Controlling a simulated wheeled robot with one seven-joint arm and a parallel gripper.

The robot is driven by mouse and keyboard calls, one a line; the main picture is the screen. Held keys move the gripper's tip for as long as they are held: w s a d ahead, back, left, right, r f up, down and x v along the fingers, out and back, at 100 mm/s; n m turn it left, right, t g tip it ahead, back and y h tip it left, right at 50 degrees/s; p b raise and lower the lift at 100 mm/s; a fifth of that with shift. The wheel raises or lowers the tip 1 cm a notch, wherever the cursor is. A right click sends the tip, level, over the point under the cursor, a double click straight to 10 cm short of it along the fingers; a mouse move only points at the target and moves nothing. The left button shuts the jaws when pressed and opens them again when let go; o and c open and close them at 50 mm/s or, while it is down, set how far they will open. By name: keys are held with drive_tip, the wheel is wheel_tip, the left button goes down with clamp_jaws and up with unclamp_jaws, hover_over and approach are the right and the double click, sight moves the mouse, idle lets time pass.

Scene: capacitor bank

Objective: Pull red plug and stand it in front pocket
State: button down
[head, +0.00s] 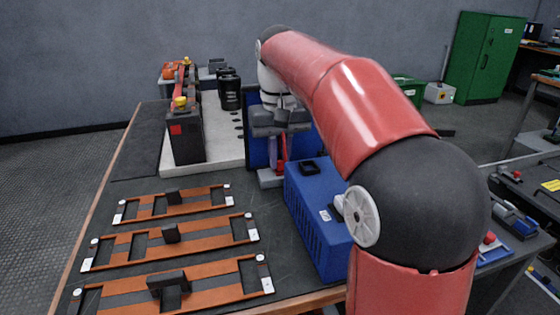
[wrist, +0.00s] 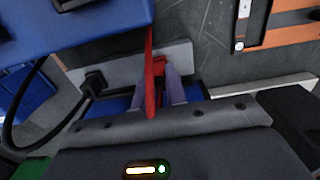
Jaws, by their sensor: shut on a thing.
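My gripper (head: 277,163) points down beside the blue panel, behind the blue box. It is shut on a red plug (head: 283,149), a thin upright red piece at the fingers. In the wrist view my gripper (wrist: 157,78) has the red plug (wrist: 150,100) between its two grey-violet fingers; part of it is hidden by them. A light grey block (head: 268,179) lies just below the fingertips, and it also shows behind them in the wrist view (wrist: 120,72). I cannot tell whether the plug touches it, nor pick out the front pocket for certain.
The blue box (head: 315,215) stands close in front of my gripper. A black plug with a cable (wrist: 93,82) sits left of the fingers. Orange bar frames (head: 190,240) lie at the front left. A black box (head: 187,140) and black cylinders (head: 230,92) stand further back.

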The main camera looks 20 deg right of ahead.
sight(280, 152)
drive_tip(key=shift+r, duration=0.1)
drive_tip(key=shift+r+p, duration=2.95)
drive_tip(key=shift+p, duration=0.1)
drive_tip(key=shift+r, duration=1.2)
drive_tip(key=shift+s, duration=0.1)
drive_tip(key=shift+s+d+b, duration=0.4)
drive_tip(key=shift+s+b, duration=0.1)
drive_tip(key=shift+s, duration=1.1)
drive_tip(key=shift+s+d+b, duration=0.45)
drive_tip(key=shift+s+b, duration=0.05)
drive_tip(key=shift+s, duration=1.05)
drive_tip(key=shift+s+d+b, duration=0.4)
drive_tip(key=shift+s+b, duration=0.1)
drive_tip(key=shift+s, duration=1.1)
drive_tip(key=shift+f, duration=0.1)
drive_tip(key=shift+f+b, duration=0.45)
drive_tip(key=shift+f, duration=0.3)
drive_tip(key=shift+f, duration=0.45)
